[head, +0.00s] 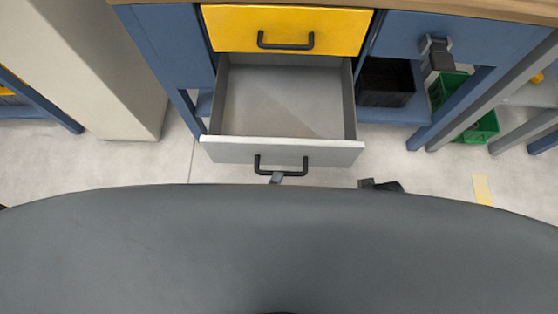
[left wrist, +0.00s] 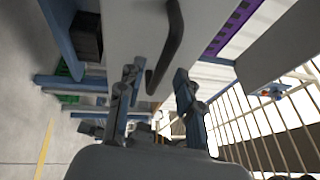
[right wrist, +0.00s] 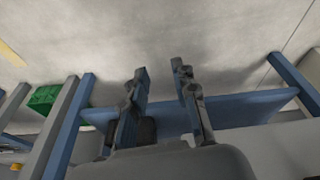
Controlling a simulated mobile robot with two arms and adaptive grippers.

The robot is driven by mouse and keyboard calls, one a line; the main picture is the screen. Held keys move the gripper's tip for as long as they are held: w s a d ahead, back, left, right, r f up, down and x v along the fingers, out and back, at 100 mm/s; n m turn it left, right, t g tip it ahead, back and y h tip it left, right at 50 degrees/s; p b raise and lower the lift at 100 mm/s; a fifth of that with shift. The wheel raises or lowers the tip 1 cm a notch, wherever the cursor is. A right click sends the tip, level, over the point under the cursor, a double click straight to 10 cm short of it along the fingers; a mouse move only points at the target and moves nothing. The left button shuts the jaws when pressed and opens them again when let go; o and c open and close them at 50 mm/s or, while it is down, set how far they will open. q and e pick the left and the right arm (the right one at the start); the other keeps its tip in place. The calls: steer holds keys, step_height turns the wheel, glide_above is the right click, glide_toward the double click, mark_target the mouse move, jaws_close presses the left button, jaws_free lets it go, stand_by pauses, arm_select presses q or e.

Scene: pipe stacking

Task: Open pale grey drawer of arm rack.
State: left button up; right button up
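The pale grey drawer (head: 283,149) of the blue rack is pulled far out in the head view, and its inside is empty. Its black bar handle (head: 281,170) is on the front. My left gripper (head: 276,179) is just below this handle, mostly hidden by my grey body. In the left wrist view the handle (left wrist: 166,55) lies between the parted fingers of the left gripper (left wrist: 154,78), with gaps beside it. My right gripper (right wrist: 158,70) is open and empty in the right wrist view. Only a dark bit of the right arm shows in the head view.
A shut yellow drawer (head: 287,29) is above the grey one. A black bin (head: 386,82) and green crates (head: 479,126) are to the right. A beige column (head: 100,65) stands at the left. Blue rack legs flank the open drawer.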

arm_select(q)
steer(key=v, duration=0.9)
